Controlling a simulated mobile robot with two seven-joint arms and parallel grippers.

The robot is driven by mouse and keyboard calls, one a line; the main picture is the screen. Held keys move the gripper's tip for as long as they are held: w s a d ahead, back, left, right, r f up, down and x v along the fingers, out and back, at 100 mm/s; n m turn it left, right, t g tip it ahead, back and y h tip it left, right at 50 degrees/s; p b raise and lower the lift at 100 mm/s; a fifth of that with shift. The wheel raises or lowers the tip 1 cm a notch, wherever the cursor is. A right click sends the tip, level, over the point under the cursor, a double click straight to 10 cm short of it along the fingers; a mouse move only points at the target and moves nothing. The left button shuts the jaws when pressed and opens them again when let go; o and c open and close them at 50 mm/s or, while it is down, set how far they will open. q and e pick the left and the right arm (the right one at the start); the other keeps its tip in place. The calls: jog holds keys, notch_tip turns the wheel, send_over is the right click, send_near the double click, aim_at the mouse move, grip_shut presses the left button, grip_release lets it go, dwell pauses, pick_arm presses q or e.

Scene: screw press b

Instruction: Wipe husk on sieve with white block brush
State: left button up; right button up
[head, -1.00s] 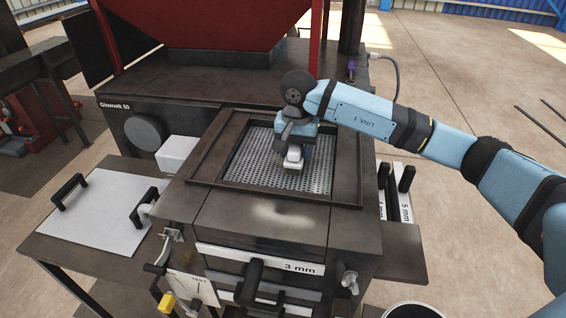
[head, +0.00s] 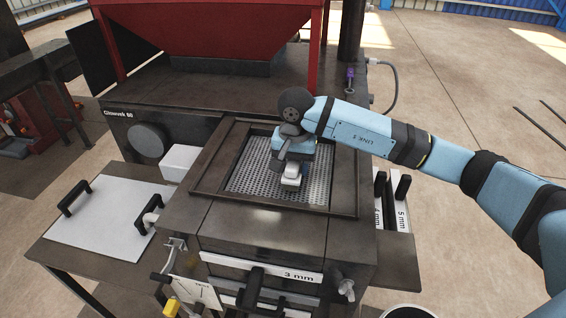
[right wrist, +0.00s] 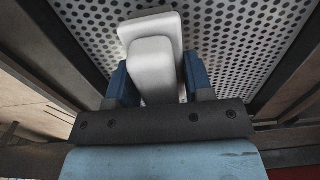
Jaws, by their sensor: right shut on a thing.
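The sieve (head: 250,180) is a perforated metal plate set in a dark square frame on top of the machine. My right gripper (head: 290,168) is over the sieve and shut on the white block brush (head: 291,181). In the right wrist view the brush (right wrist: 153,62) sits between the blue fingers, with the perforated sieve (right wrist: 235,35) beneath it. I cannot tell whether its underside touches the plate. No husk stands out on the visible part of the sieve; the area under the brush and gripper is hidden. My left gripper is not in view.
A red hopper (head: 205,30) rises behind the sieve. A side table on the left carries a pale lid (head: 105,215) with black handles. A white box (head: 180,162) stands left of the frame. Labelled sieve trays (head: 398,215) stand at the right. The raised frame (head: 290,203) borders the sieve.

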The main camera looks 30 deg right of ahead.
jog(key=shift+s+a, duration=0.1)
jog(key=shift+s, duration=0.05)
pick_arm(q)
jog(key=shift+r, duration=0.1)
pick_arm(e)
jog(key=shift+r+p, duration=0.4)
jog(key=shift+r, duration=1.6)
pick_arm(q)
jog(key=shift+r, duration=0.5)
